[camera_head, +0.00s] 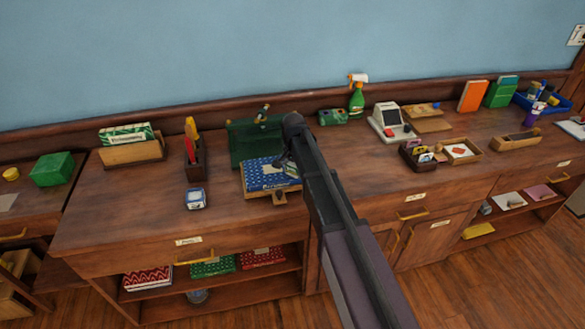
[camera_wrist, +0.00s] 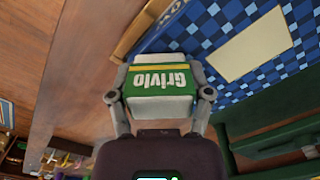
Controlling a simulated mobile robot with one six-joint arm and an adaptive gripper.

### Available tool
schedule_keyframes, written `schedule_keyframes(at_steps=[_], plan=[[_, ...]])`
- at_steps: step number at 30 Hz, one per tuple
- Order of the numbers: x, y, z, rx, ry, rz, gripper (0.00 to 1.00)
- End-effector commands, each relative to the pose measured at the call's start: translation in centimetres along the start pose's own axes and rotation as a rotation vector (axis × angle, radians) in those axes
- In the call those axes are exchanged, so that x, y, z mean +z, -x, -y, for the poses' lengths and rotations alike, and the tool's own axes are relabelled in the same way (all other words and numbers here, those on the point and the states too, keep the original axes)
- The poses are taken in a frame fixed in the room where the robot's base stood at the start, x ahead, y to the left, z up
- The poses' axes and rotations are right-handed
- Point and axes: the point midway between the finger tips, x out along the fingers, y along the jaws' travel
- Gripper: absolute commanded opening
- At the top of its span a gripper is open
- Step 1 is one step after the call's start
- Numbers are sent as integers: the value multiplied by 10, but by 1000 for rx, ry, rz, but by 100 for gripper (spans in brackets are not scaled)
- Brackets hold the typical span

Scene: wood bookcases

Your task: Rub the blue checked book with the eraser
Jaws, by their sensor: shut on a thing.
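The blue checked book (camera_head: 258,176) lies on a wooden support on the counter, near the middle of the head view. In the wrist view the book (camera_wrist: 205,62) fills the upper right, with its cream label panel showing. My gripper (camera_wrist: 160,92) is shut on the eraser (camera_wrist: 162,84), a white block with a green and yellow sleeve reading "Grivlo". In the head view my gripper (camera_head: 289,166) is at the book's right side, and the arm hides part of it. The eraser overlaps the book's edge in the wrist view; I cannot tell whether they touch.
A dark green box-like stand (camera_head: 248,140) is behind the book. A small blue-and-white box (camera_head: 196,199) and a dark holder with red and yellow items (camera_head: 194,166) stand left. A cash register (camera_head: 389,122) and spray bottle (camera_head: 356,98) stand right. Counter left of the book is partly clear.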

Motion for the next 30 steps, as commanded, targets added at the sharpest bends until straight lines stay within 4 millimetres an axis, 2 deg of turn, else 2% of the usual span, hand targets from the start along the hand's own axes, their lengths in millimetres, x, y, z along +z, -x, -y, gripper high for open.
schedule_keyframes(at_steps=[14,30], plan=[[0,4,0,-1,0,-1,27],[0,41,0,-1,0,-1,27]])
